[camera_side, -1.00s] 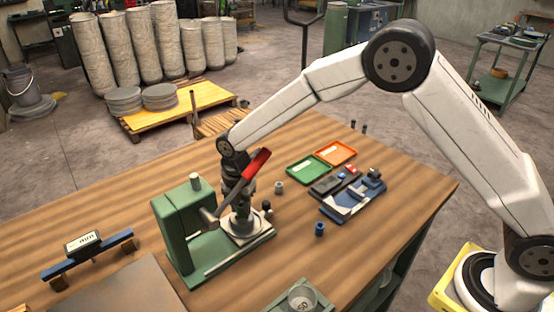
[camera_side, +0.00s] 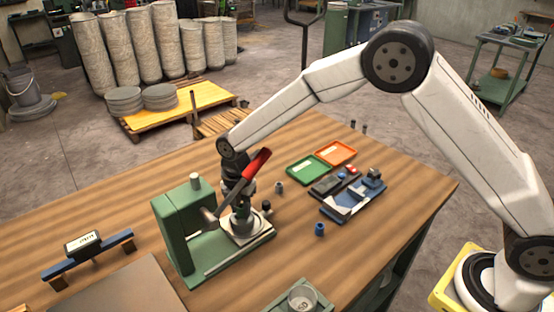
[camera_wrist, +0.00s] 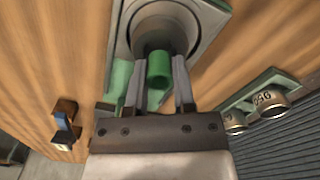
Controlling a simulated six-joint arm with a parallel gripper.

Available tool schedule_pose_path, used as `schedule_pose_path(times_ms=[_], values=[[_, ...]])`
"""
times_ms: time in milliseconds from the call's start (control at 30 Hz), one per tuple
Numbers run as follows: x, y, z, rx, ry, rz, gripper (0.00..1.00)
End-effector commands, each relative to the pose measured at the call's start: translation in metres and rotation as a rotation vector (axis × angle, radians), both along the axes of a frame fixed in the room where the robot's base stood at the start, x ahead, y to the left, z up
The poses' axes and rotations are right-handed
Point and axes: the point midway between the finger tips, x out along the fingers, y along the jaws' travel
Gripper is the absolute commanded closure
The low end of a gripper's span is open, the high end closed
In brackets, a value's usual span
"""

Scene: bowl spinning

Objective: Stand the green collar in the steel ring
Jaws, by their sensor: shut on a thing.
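The green collar (camera_wrist: 160,68) is between the fingertips of my gripper (camera_wrist: 159,72) in the wrist view, and the gripper is shut on it. The collar's open end faces the camera. Its far end overlaps the dark opening of the steel ring (camera_wrist: 193,38); I cannot tell whether it is inside or just above. In the side view my gripper (camera_side: 238,203) points down over the steel ring (camera_side: 256,234) on the green machine's base. The collar is hidden there by the fingers and the red lever.
The green machine (camera_side: 182,238) stands close to the left of my gripper, and its red-handled lever (camera_side: 257,163) crosses in front of it. A blue rail with a display (camera_side: 84,243) stands at left. Trays (camera_side: 306,170) and a small blue part (camera_side: 319,229) lie at right.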

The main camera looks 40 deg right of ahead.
Motion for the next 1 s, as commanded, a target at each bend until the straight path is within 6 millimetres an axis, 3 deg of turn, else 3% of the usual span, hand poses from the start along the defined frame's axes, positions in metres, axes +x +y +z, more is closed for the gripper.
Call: schedule_pose_path(times_ms=[1000], values=[[0.0001, -0.0001, -0.0061, 0.0, 0.0, 0.0, 1.0]])
